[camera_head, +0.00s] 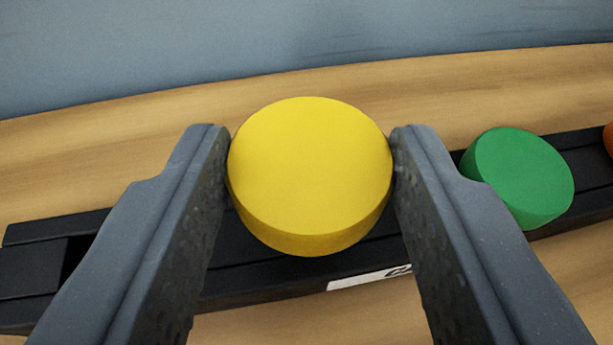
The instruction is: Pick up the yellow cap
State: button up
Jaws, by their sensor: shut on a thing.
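The yellow cap (309,172) is a round, flat-topped disc in the middle of the camera_head view. My gripper (311,165) is shut on it, with one dark grey finger against its left side and the other against its right side. The cap shows over a black rail (250,285). Its underside is hidden, so I cannot tell whether it touches the rail.
A green cap (522,178) sits on the rail just right of my right finger. Part of an orange cap (608,139) shows at the right edge. A white label (368,279) is on the rail's front. The rail lies on a wooden surface (90,160) with a grey-blue area (200,45) behind.

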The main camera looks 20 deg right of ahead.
jog(key=s+a+r+p, duration=0.1)
jog(key=s+a+p, duration=0.2)
jog(key=s+a, duration=0.6)
jog(key=s, duration=0.4)
jog(key=shift+s+r, duration=0.15)
jog(key=shift+r, duration=0.05)
jog(key=shift+r, duration=0.1)
